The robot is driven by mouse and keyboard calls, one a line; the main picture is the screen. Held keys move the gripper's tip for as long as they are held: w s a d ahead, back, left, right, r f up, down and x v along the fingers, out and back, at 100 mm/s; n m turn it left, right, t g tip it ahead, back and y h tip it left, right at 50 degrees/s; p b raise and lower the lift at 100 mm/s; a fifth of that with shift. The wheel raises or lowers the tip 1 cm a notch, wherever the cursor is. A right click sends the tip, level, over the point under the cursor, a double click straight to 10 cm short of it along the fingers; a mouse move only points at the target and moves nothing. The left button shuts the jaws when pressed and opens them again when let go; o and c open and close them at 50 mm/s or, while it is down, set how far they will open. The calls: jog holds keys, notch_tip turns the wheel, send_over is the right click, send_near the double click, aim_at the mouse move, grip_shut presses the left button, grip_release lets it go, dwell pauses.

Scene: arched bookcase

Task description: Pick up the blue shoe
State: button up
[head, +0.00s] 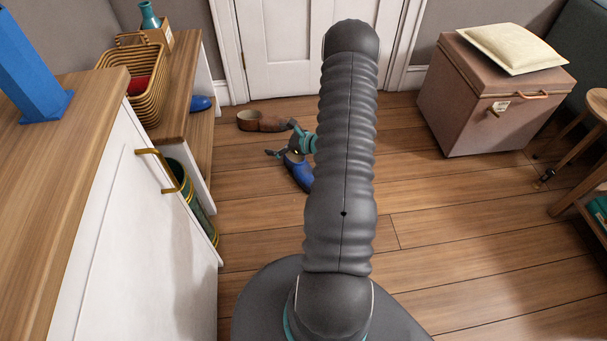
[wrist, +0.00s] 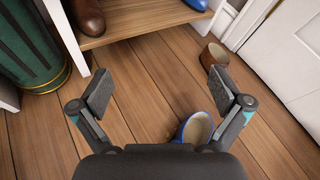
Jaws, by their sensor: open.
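A blue shoe (head: 299,175) lies on the wooden floor, partly hidden behind my arm and gripper in the head view. In the wrist view the shoe (wrist: 197,129) shows its pale opening and blue rim, beside the right finger; the rest is hidden by the gripper body. My gripper (head: 281,140) is over the floor close to the shoe. In the wrist view my gripper (wrist: 159,92) is open, with bare floor between the fingertips. A second blue shoe (head: 201,103) sits on the low shelf at the left, also at the top of the wrist view (wrist: 197,4).
A brown shoe (head: 262,121) lies on the floor beyond the blue one. Another brown shoe (wrist: 87,17) is on the wooden shelf (wrist: 135,18). A green bin (wrist: 30,50) stands left. A pinkish chest (head: 470,105) stands right. The middle floor is clear.

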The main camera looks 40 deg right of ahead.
jog(key=s+d+f+m+h, duration=0.2)
jog(key=d+f, duration=0.1)
jog(key=f, duration=0.3)
jog(key=s+d+f+m+h, duration=0.2)
jog(key=s+d+f+m, duration=0.1)
jog(key=f, duration=0.3)
jog(key=s+d+f+m+h, duration=0.2)
jog(key=s+d+f+m, duration=0.1)
jog(key=f, duration=0.3)
jog(key=shift+s+d+f+t+h, duration=0.1)
jog(key=shift+d+t+h, duration=0.25)
jog(key=shift+d, duration=0.4)
jog(key=shift+d+f, duration=0.1)
jog(key=shift+f, duration=0.15)
jog(key=b, duration=0.1)
send_over(298, 159)
jog(key=s+a, duration=0.3)
jog(key=s, duration=0.1)
notch_tip(298, 159, down, 5)
jog(key=shift+f, duration=0.1)
jog(key=shift+d, duration=0.1)
jog(key=c, duration=1.6)
